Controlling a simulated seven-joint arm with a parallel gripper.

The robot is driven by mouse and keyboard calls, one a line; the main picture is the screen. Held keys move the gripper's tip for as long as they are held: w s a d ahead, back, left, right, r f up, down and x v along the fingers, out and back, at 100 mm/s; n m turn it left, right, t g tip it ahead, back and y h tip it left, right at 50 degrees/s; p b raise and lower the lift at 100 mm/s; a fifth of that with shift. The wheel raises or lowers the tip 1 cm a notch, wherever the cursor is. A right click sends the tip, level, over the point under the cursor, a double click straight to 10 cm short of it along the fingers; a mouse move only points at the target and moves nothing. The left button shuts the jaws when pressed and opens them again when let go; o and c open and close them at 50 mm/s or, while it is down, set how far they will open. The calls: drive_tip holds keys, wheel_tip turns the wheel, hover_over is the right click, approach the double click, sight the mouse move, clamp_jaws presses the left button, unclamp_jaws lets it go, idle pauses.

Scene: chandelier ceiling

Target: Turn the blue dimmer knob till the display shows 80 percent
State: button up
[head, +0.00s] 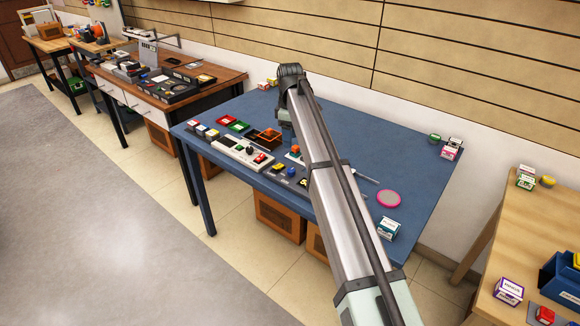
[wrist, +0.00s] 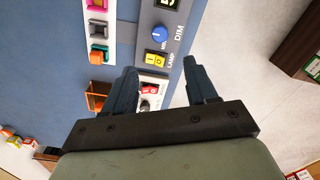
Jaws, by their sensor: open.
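The blue dimmer knob (wrist: 160,34) shows near the top of the wrist view, with a pale mark on its face and the word DIM beside it. It sits on a dark panel (wrist: 178,48) on the blue table. The display (wrist: 168,3) is cut off by the top edge of the wrist view, and I cannot read its number. In the head view the knob (head: 291,171) is small, left of my arm. My gripper (wrist: 160,66) is open and empty, its fingers apart, with the knob beyond the fingertips. In the head view my arm largely hides the gripper.
A yellow lamp switch (wrist: 155,59) sits beside the knob. A light panel with a red switch (wrist: 150,89) lies between my fingers in the wrist view. An orange-brown open box (wrist: 97,95) is to the left. A pink disc (head: 388,198) lies on the table (head: 400,140).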

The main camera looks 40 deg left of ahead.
sight(290, 169)
wheel_tip(290, 169, down, 13)
drive_tip(key=shift+r, duration=0.1)
idle(0.4)
drive_tip(key=c, duration=1.1)
